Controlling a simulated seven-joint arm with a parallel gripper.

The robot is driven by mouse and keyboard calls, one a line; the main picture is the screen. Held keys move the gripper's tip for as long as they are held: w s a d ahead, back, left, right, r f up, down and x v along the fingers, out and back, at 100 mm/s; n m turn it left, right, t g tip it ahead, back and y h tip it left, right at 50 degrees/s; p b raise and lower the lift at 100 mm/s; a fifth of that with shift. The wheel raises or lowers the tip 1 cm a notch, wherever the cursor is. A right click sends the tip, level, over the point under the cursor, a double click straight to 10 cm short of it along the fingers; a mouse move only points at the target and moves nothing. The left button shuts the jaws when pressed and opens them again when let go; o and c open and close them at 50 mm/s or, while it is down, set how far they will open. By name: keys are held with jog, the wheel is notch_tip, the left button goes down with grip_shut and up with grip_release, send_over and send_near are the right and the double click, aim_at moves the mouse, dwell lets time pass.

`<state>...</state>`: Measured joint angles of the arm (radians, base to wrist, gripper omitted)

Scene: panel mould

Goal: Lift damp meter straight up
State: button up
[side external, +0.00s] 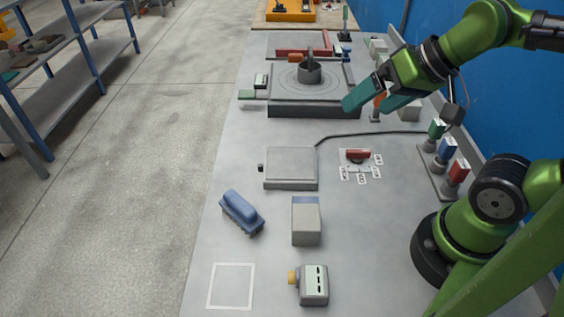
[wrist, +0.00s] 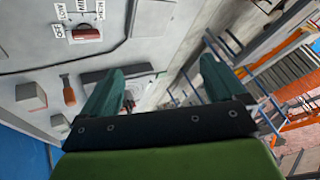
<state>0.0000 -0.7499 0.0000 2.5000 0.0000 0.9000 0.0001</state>
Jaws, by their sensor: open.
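The likeliest damp meter is a small grey box (side external: 314,285) with a yellow knob on its left side and dark marks on its top. It rests on the bench near the front in the side view; I cannot confirm its identity. My gripper (side external: 366,107) is raised over the far right part of the bench, well behind and above that box. Its teal fingers are apart with nothing between them. The wrist view also shows the open gripper (wrist: 162,66), tilted; the grey box cannot be made out there.
A white outlined square (side external: 230,287) lies left of the box. A grey block with a blue top (side external: 306,222), a blue brush (side external: 241,211) and a flat grey plate (side external: 291,168) stand behind. A red-knobbed dial (side external: 358,154) and a round mould (side external: 309,74) are farther back.

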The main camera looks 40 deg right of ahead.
jog(key=n+g+h, duration=0.2)
jog(key=n+g, duration=0.5)
jog(key=n, duration=0.6)
send_over(314, 280)
jog(key=f, duration=1.6)
jog(key=shift+s+a+f, duration=0.1)
jog(key=shift+a+f, duration=0.2)
jog(key=shift+f, duration=0.1)
jog(key=shift+d+f, duration=0.15)
jog(key=shift+f, duration=1.2)
jog(key=shift+d+f, duration=0.15)
jog(key=shift+f, duration=1.15)
jog(key=c, duration=1.3)
